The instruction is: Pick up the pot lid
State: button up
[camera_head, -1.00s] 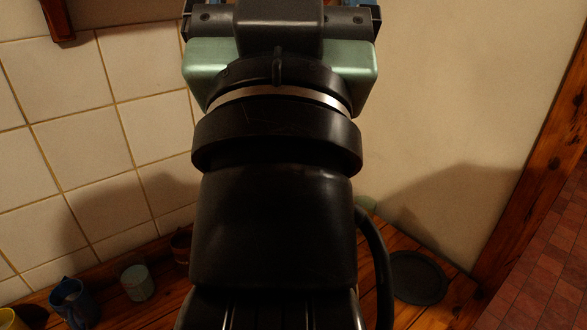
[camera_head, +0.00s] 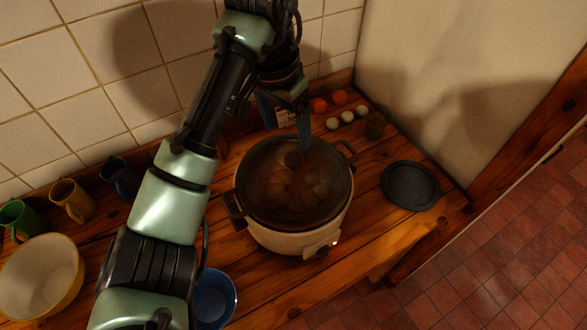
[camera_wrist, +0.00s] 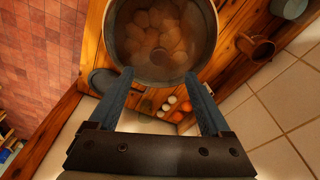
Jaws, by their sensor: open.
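A white electric pot (camera_head: 285,237) with dark side handles stands on the wooden counter. A see-through pot lid (camera_head: 262,170) with a dark knob (camera_head: 293,158) appears to cover it, with round brown pieces showing below.
A dark round plate (camera_head: 410,186) lies right of the pot. Several eggs (camera_head: 347,116) and red-orange round items (camera_head: 319,105) lie behind it, near a small brown jar (camera_head: 375,125). Mugs (camera_head: 70,200), a cream bowl (camera_head: 40,275) and a blue bowl (camera_head: 214,298) stand left.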

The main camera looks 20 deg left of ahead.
aim_at(293, 157)
jog(key=f+p, duration=0.1)
jog(key=f, duration=0.2)
jog(key=w+f+p, duration=0.1)
jog(key=f, duration=0.2)
jog(key=f+p, duration=0.1)
jog(key=f, duration=0.2)
jog(key=shift+w+d, duration=0.25)
jog(key=shift+w, duration=0.1)
jog(key=shift+c, duration=0.4)
grip_shut()
jog(key=shift+r, duration=0.15)
dwell(0.5)
